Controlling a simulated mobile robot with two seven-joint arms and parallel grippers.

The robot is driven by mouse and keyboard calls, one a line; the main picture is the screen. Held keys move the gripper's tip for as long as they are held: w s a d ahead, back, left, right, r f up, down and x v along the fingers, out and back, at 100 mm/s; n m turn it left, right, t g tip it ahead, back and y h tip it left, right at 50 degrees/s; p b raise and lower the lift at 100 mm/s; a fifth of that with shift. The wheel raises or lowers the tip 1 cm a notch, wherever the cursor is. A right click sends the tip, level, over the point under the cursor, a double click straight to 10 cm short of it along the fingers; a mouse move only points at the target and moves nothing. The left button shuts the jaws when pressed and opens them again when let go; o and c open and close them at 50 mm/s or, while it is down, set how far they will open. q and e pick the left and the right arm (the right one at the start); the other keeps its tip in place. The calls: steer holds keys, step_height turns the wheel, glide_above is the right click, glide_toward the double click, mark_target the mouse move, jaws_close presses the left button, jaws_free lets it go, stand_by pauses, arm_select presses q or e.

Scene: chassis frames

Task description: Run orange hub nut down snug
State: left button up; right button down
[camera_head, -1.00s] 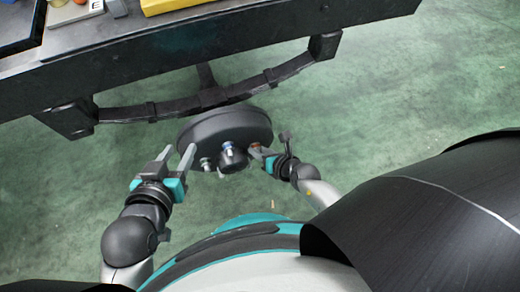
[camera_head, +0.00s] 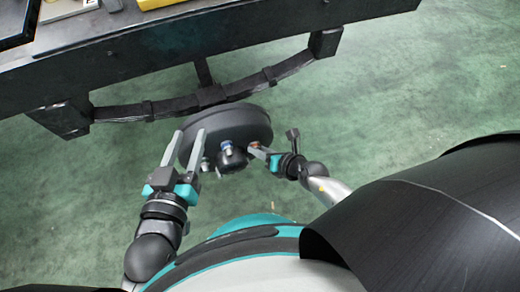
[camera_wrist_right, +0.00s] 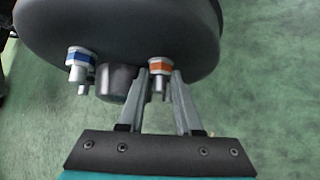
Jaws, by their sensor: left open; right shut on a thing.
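The dark round hub (camera_head: 228,120) hangs below the leaf spring, its studded face towards me. The orange hub nut (camera_wrist_right: 160,65) sits on a stud close to the hub face, with the silver stud end showing. My right gripper (camera_wrist_right: 159,76) is shut on this nut, one finger on each side. In the head view the nut (camera_head: 254,146) is small and partly hidden by the fingers. A blue-banded nut (camera_wrist_right: 79,56) sits on another stud, left of the dark centre cap (camera_wrist_right: 116,82). My left gripper (camera_head: 190,134) is open and empty at the hub's left side, its fingers pointing up.
The dark leaf spring (camera_head: 210,101) and the long chassis rail (camera_head: 210,50) run across above the hub. Yellow and grey items lie on top at the upper left. The green floor (camera_head: 400,100) is clear on the right.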

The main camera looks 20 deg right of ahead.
steer(key=shift+d, duration=0.1)
steer(key=c, duration=0.6)
jaws_free()
steer(key=shift+s+r, duration=0.1)
arm_select(q)
steer(key=s+a+f+g+y+p, duration=0.3)
steer(key=s+a+g+y+p, duration=0.2)
steer(key=a+g, duration=0.4)
steer(key=shift+s+a+p, duration=0.3)
steer(key=shift+a+p, duration=0.2)
steer(key=shift+p, duration=0.15)
arm_select(e)
steer(key=v, duration=1.5)
